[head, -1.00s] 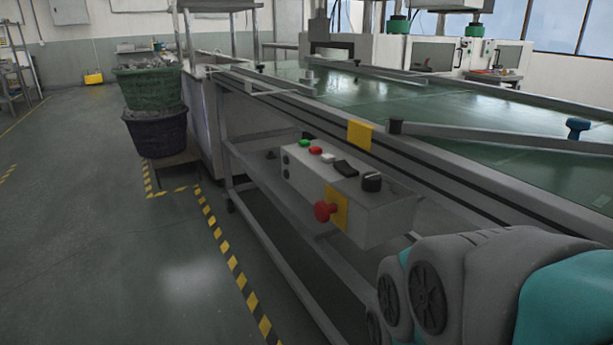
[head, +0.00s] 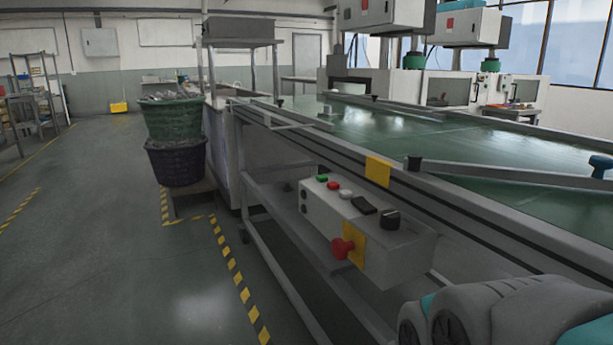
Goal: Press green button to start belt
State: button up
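The green button (head: 321,178) is on top of a grey control box (head: 398,262) at the box's far left end. A red button (head: 333,185) and a white button (head: 345,193) sit beside it, then a black rocker and a black knob (head: 390,219). A red mushroom button (head: 342,248) sticks out of the box's front on a yellow plate. The box is mounted on the side of the conveyor with the green belt (head: 400,138). Part of my arm shows at the lower right, apart from the box. My gripper is not visible.
A metal frame and rail (head: 480,232) run along the conveyor's near side. Stacked green (head: 172,118) and dark (head: 176,163) baskets stand at the left on a low stand. The floor left of the yellow-black stripe (head: 238,281) is clear.

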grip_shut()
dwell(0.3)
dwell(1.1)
